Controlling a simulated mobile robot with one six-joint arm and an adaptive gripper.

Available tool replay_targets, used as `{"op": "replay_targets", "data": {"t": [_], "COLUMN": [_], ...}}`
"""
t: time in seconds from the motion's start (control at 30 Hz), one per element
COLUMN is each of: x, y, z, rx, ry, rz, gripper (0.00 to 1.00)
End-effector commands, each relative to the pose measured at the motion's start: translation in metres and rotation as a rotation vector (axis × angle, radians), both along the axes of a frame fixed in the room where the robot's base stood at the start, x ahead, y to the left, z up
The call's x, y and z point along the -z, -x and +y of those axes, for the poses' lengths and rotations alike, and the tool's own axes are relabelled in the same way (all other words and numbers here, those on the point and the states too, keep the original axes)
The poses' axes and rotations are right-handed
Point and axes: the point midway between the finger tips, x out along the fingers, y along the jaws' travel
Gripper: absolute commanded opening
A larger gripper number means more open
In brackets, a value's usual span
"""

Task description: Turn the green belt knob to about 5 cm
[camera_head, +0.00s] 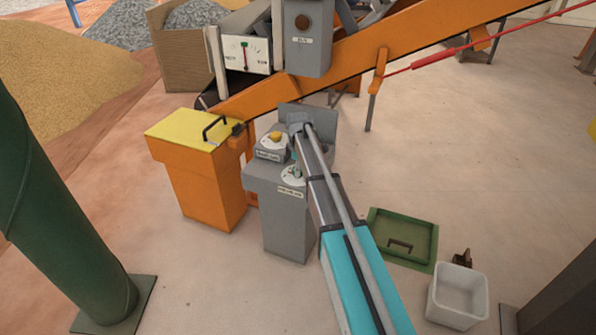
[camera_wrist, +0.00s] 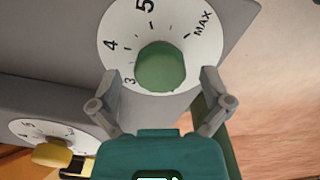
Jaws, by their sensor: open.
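The green belt knob (camera_wrist: 160,66) sits in the middle of a white dial (camera_wrist: 118,32) marked 3, 4, 5 and MAX. No pointer mark on the knob can be made out. My gripper (camera_wrist: 162,79) is open, with one finger to each side of the knob's lower part in the wrist view. Gaps show between the fingers and the knob, so it is not gripped. In the head view the dial (camera_head: 291,179) is on the grey control pedestal (camera_head: 285,222), and my arm partly covers it.
A yellow knob (camera_wrist: 52,155) with its own dial is at the lower left in the wrist view. An orange bin with a yellow lid (camera_head: 195,127) stands left of the pedestal. The orange conveyor (camera_head: 350,65) rises behind. A green tray (camera_head: 403,225) and white bin (camera_head: 458,292) lie right.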

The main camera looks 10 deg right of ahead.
Motion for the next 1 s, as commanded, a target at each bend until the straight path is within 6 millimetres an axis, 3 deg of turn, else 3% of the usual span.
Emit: {"op": "replay_targets", "data": {"t": [0.33,0.77,1.0], "x": [0.0006,0.0007,0.0007], "y": [0.0,-0.0001,-0.0001], "z": [0.0,0.0,0.0], "rx": [0.0,0.0,0.012], "ry": [0.0,0.0,0.0], "rz": [0.0,0.0,0.0], "gripper": [0.97,0.17,0.15]}}
